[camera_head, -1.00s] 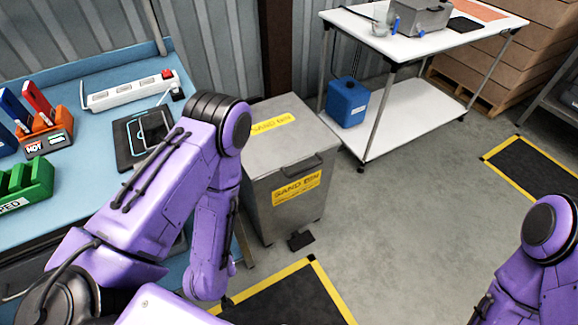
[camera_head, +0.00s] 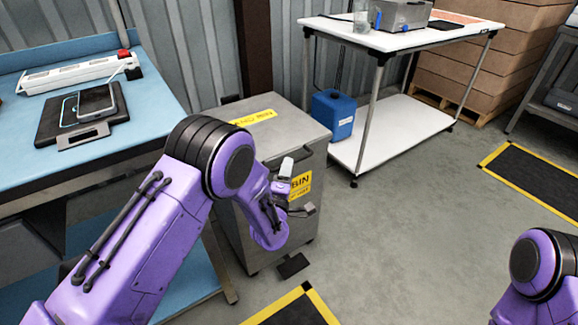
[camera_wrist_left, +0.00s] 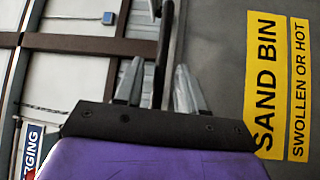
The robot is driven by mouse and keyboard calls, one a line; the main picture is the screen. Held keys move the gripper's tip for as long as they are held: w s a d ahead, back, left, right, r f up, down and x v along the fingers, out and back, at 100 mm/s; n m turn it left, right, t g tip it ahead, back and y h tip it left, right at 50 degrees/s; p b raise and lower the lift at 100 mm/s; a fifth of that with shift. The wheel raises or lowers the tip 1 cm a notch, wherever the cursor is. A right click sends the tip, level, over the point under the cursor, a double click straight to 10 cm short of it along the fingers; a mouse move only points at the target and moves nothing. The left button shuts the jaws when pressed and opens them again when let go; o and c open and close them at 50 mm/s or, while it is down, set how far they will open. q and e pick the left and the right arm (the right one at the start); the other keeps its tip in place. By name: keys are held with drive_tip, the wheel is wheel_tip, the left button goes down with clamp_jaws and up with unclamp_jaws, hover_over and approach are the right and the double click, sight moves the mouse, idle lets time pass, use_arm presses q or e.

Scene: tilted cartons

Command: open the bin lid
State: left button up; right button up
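The grey metal sand bin (camera_head: 240,225) stands on the floor, with its lid (camera_head: 295,120) lying flat and closed on top. Yellow labels mark the lid and front; the front label (camera_wrist_left: 265,80) shows sideways in the left wrist view. My left gripper (camera_head: 298,188) is in front of the bin's front face, its fingers spread. In the left wrist view, the dark handle bar (camera_wrist_left: 163,50) runs between the open fingers, with visible gaps; I cannot tell its exact depth. My left arm hides part of the bin front. My right gripper is out of view.
A blue workbench (camera_head: 150,120) stands left of the bin, holding a power strip (camera_head: 75,73) and a dark tray (camera_head: 85,118). A white trolley (camera_head: 400,130) with a blue canister (camera_head: 332,115) stands right. A dark pedal (camera_head: 292,265) sits at the bin's foot. Floor ahead is clear.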

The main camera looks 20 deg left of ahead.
use_arm(q)
drive_tip(key=shift+w+a+r, duration=0.1)
drive_tip(key=shift+w, duration=0.7)
drive_tip(key=shift+w+a+r, duration=0.1)
drive_tip(key=shift+w, duration=0.65)
drive_tip(key=shift+c, duration=0.3)
